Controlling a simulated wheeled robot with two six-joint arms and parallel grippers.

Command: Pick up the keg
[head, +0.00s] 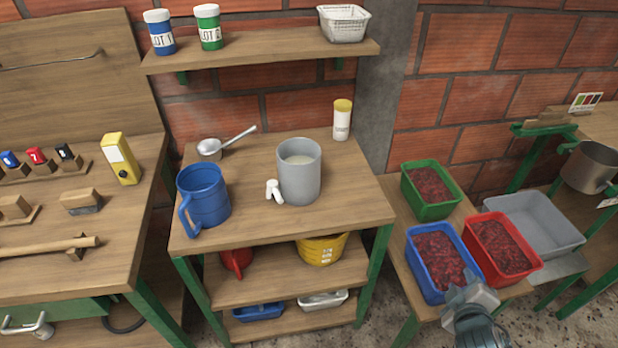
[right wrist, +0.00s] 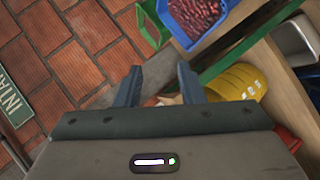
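A grey, open-topped keg (head: 299,178) with a white tap on its lower left side stands upright on the middle wooden table (head: 345,203). Pale liquid shows inside it. My right gripper (head: 470,290) is at the lower right in the head view, in front of the blue crate and well away from the keg. In the right wrist view my right gripper (right wrist: 158,85) has its two fingers apart with nothing between them. The keg does not show in the right wrist view. My left gripper is in neither view.
A blue jug (head: 204,197) stands left of the keg, a saucepan (head: 210,149) behind it. A yellow-capped shaker (head: 342,120) is at the back. Blue (head: 437,262), red (head: 503,247) and green (head: 431,190) crates of berries sit right. A yellow bucket (head: 321,249) is on the shelf below.

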